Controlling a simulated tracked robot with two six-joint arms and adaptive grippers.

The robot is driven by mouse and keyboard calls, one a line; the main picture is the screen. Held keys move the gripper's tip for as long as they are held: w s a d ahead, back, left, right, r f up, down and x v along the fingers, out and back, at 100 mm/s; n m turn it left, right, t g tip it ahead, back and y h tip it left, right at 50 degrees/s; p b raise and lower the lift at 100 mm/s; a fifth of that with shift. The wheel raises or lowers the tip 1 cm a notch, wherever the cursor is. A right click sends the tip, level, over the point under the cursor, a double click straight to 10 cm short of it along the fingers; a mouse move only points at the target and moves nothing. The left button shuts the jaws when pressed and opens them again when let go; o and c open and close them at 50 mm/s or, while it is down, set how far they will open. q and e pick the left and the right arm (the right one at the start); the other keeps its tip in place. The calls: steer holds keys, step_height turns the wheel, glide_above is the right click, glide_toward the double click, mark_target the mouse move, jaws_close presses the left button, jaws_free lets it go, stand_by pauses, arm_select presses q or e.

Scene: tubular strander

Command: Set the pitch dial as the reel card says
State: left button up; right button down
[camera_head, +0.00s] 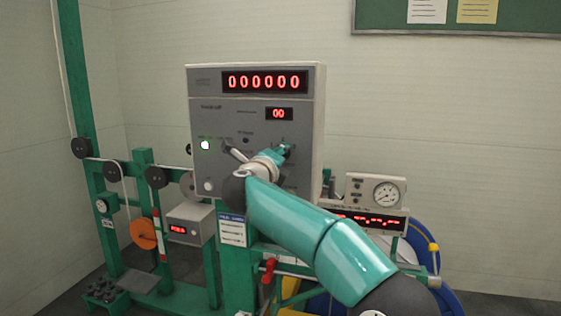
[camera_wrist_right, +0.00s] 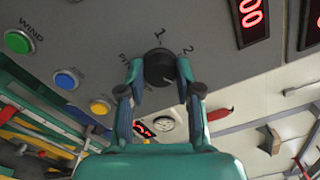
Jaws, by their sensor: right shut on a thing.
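The pitch dial, a black round knob (camera_wrist_right: 158,64), is on the grey panel in the right wrist view, with marks 1 and 2 printed beside it. My right gripper (camera_wrist_right: 160,74) is shut on the knob, one finger on each side. Where the knob's pointer stands is not clear. In the head view my right gripper (camera_head: 284,154) is at the control cabinet (camera_head: 311,110), and my arm hides the dial. A card with a blue header (camera_head: 232,230) hangs below the cabinet, its text too small to read. My left gripper is not in view.
The cabinet has a display reading 000000 (camera_head: 264,81) and a smaller one reading 00 (camera_head: 279,114). A green button (camera_wrist_right: 18,41) marked WIND, a blue button (camera_wrist_right: 66,79) and a yellow button (camera_wrist_right: 101,106) are near the knob. A gauge box (camera_head: 376,191) stands at right.

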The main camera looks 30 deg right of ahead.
steer(key=shift+w+a+f+m, duration=0.1)
steer(key=shift+a+f+m, duration=0.05)
steer(key=shift+f+m, duration=0.2)
steer(key=c, duration=0.8)
jaws_free()
steer(key=shift+r, duration=0.15)
steer(key=v, duration=1.2)
